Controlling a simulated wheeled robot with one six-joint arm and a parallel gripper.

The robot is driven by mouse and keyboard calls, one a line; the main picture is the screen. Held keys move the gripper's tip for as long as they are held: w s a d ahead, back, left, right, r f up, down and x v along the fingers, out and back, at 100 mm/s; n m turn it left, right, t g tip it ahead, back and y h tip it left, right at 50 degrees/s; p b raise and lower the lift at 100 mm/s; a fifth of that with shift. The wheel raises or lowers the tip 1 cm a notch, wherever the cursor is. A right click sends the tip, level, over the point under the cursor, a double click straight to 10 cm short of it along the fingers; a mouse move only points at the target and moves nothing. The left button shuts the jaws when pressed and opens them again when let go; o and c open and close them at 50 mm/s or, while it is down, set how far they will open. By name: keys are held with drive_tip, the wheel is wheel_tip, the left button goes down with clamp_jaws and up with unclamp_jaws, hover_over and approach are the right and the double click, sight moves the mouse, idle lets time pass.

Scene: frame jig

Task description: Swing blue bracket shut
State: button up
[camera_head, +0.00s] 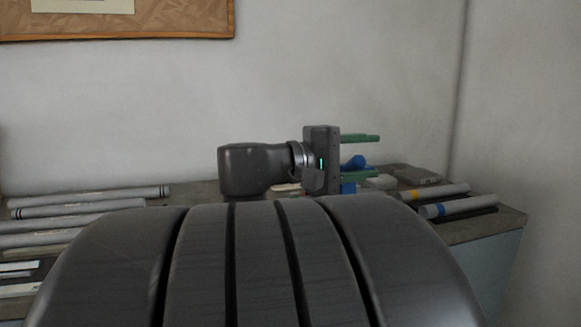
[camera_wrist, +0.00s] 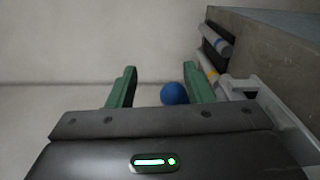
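A blue part with a rounded end (camera_head: 355,162) shows in the head view, level with the gap between my green fingers. Another bit of blue (camera_head: 348,188) shows below the lower finger; I cannot tell if both belong to the blue bracket. In the wrist view the blue rounded end (camera_wrist: 174,93) appears between the fingers, close to the right one. Contact cannot be made out. My gripper (camera_head: 377,156) points right, with its fingers one above the other and wide apart; it also shows open in the wrist view (camera_wrist: 160,82). The bracket's rest is hidden.
A grey tube with a yellow band (camera_head: 435,191) and one with a blue band (camera_head: 458,204) lie at the bench's right end. Several grey tubes (camera_head: 75,208) lie at the left. The bench's right edge (camera_head: 505,222) is near the banded tubes.

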wheel_tip(320, 180, up, 6)
drive_tip(key=p, duration=0.1)
